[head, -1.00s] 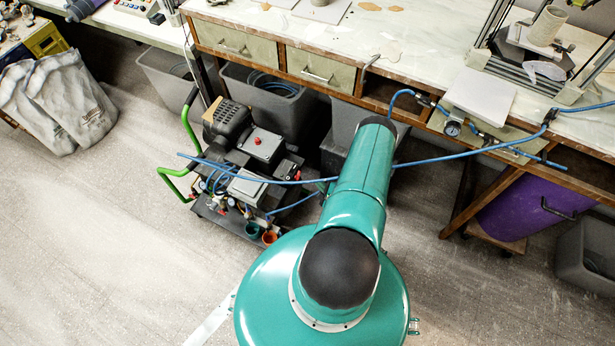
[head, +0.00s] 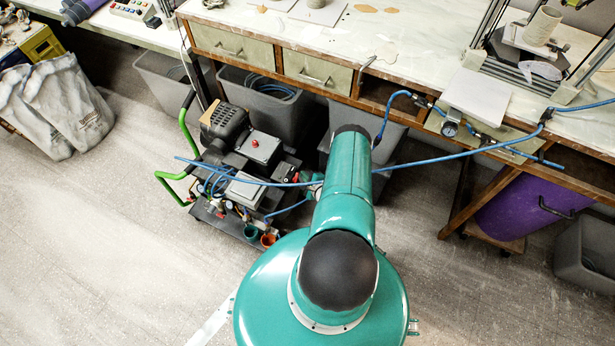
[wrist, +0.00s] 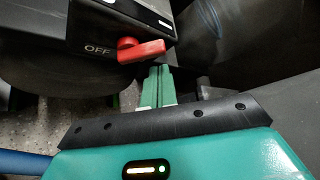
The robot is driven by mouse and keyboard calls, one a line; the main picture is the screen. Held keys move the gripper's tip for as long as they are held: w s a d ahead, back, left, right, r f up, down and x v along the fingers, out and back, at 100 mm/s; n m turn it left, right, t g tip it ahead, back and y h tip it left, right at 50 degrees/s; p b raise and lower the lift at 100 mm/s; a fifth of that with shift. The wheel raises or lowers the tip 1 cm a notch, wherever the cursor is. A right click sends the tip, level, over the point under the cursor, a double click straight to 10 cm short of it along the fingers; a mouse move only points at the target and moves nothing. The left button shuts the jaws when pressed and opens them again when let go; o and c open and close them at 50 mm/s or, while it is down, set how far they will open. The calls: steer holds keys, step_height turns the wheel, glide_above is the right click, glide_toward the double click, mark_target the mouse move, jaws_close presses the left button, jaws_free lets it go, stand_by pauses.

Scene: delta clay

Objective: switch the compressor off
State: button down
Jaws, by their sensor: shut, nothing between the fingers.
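The compressor (head: 228,122) stands on a dark cart on the floor, left of my arm in the head view. In the wrist view, a black box (wrist: 95,22) on it carries a red lever switch (wrist: 142,51). The lever's handle points right, away from the white word OFF printed to the left of its pivot. My gripper (wrist: 158,70) is shut and empty, with its green fingertips just below the lever's handle. I cannot tell whether they touch it. My arm hides the gripper in the head view.
A blue hose (head: 440,158) runs from the cart past my arm to the workbench (head: 350,45). A green cart handle (head: 172,178) stands at the left. Grey bins (head: 268,100) sit under the bench. Open floor (head: 110,230) lies to the left.

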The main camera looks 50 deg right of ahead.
mark_target(296, 181)
steer(key=shift+s+a+r, duration=0.25)
steer(key=shift+a+r, duration=0.5)
steer(key=shift+a, duration=0.05)
stand_by(0.5)
steer(key=shift+s+a+r, duration=0.1)
steer(key=shift+a+r, duration=0.25)
steer(key=shift+a, duration=0.35)
stand_by(0.3)
steer(key=shift+s+a+f, duration=0.1)
steer(key=shift+s+a, duration=0.15)
steer(key=shift+a, duration=0.35)
steer(key=shift+s+a+f, duration=0.1)
steer(key=shift+a+f, duration=0.05)
steer(key=shift+a, duration=0.05)
steer(key=shift+a+f+n+h, duration=0.15)
steer(key=shift+a+n+h, duration=0.15)
steer(key=shift+n, duration=0.2)
steer(key=shift+t, duration=0.3)
steer(key=shift+r, duration=0.9)
